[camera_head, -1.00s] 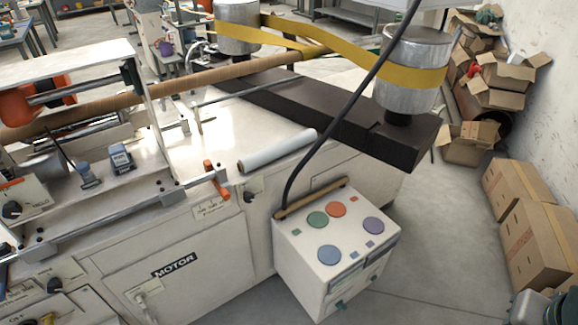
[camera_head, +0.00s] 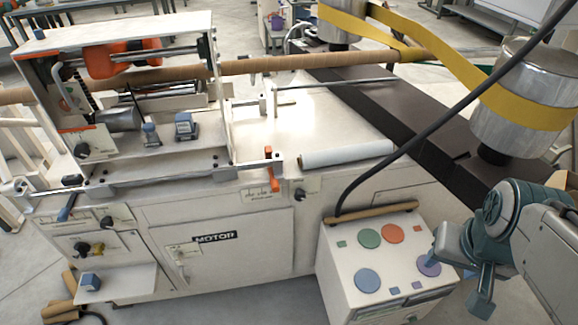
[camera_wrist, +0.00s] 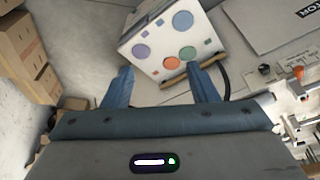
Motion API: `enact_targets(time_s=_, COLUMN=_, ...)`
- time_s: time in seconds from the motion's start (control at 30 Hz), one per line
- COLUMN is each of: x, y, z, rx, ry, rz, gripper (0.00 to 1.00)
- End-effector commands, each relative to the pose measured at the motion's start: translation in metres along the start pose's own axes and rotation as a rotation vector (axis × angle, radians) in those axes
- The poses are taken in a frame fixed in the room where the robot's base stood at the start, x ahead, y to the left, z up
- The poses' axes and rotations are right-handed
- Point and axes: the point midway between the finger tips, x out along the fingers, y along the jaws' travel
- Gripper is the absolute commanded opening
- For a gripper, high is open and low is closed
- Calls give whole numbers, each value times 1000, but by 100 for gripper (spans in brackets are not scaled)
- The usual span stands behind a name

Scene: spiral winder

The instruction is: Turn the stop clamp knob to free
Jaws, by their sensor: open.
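Several black knobs show on the white winder (camera_head: 330,170), and I cannot read which is the stop clamp knob. One black knob (camera_head: 300,195) is on the front edge beside an orange-handled lever (camera_head: 271,172) and a small label plate (camera_head: 258,192). The knob (camera_wrist: 264,69) and the orange lever (camera_wrist: 297,72) also show at the right of the wrist view. Other dark knobs (camera_head: 83,247) are on the lower left panel. My gripper (camera_head: 461,274) is open and empty at the right, by the control box. Its two fingers (camera_wrist: 160,75) are apart in the wrist view.
The white control box (camera_head: 340,262) with coloured round buttons stands between my gripper and the winder front. A black cable (camera_head: 440,112) arcs above it. A yellow belt (camera_head: 440,58) and metal drum (camera_head: 510,90) are behind. Cardboard boxes (camera_wrist: 30,60) show in the wrist view.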

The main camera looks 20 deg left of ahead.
Motion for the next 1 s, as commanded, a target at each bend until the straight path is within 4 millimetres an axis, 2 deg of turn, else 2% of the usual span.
enact_targets(time_s=0.17, x=43, y=-12, z=-25, rx=72, ry=62, rz=7, gripper=53)
enact_targets(time_s=0.27, x=83, y=-32, z=-49, rx=134, ry=133, rz=-17, gripper=53)
enact_targets(time_s=0.4, x=141, y=-70, z=-78, rx=236, ry=234, rz=-108, gripper=53)
enact_targets(time_s=0.53, x=190, y=-110, z=-94, rx=351, ry=302, rz=-246, gripper=53)
enact_targets(time_s=0.7, x=244, y=-165, z=-101, rx=538, ry=346, rz=-469, gripper=53)
enact_targets(time_s=0.8, x=268, y=-197, z=-98, rx=671, ry=337, rz=-627, gripper=53)
enact_targets(time_s=1.0, x=298, y=-251, z=-86, rx=983, ry=260, rz=-970, gripper=53)
